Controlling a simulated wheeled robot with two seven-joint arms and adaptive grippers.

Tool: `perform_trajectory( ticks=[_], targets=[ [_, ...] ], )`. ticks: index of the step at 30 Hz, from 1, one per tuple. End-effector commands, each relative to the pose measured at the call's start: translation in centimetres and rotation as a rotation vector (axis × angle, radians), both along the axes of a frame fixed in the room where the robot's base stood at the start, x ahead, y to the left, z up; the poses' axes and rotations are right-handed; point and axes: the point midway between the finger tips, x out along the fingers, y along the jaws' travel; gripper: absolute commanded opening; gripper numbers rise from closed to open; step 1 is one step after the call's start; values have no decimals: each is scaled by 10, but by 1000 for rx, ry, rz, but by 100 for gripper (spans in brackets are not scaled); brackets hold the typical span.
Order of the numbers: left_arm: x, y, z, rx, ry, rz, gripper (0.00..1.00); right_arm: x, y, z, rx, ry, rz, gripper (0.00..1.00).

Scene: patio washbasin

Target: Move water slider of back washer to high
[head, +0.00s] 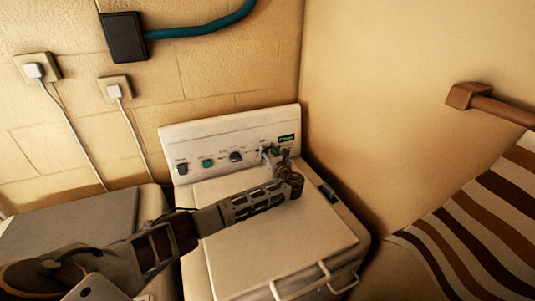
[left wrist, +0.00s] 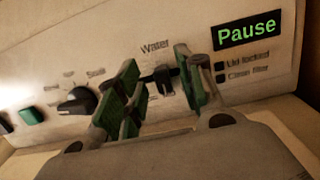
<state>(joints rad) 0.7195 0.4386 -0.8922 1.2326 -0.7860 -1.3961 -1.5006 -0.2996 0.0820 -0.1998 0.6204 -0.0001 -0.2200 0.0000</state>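The back washer (head: 218,131) is white and stands in the corner, its lid closed and its control panel upright behind the lid. In the left wrist view its panel carries the label "Water" above the black water slider (left wrist: 164,80), a small knob on a short slot. The slot's ends and any level marks are partly hidden by my fingers. My left gripper (head: 272,154) is at the panel's right part. In the left wrist view the left gripper (left wrist: 159,84) is open, its green-padded fingers on either side of the slider with gaps showing. My right gripper is out of view.
The panel also has a dark dial (left wrist: 77,101), a green button (left wrist: 31,115) and a lit "Pause" display (left wrist: 246,31). A second machine with a grey lid (head: 70,222) stands at left. A white handle (head: 315,283) is on the washer's front. Striped fabric (head: 480,230) lies at right.

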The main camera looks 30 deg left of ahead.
Motion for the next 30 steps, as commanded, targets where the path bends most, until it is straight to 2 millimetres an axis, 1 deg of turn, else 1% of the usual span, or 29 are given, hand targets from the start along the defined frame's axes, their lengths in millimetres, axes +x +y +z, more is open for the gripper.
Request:
perform_trajectory(
  ticks=[1,6,18,20,27,30],
  targets=[
    [2,2,-1,0,-1,1,38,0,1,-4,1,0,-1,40],
    [6,6,0,0,-1,1,38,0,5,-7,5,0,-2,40],
    [7,8,1,-1,-1,0,38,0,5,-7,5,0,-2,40],
    [7,8,1,-1,-1,0,31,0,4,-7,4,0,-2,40],
    [7,7,1,-1,-1,0,0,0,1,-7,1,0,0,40],
    [7,7,0,-1,-1,0,0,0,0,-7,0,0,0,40]
  ],
)
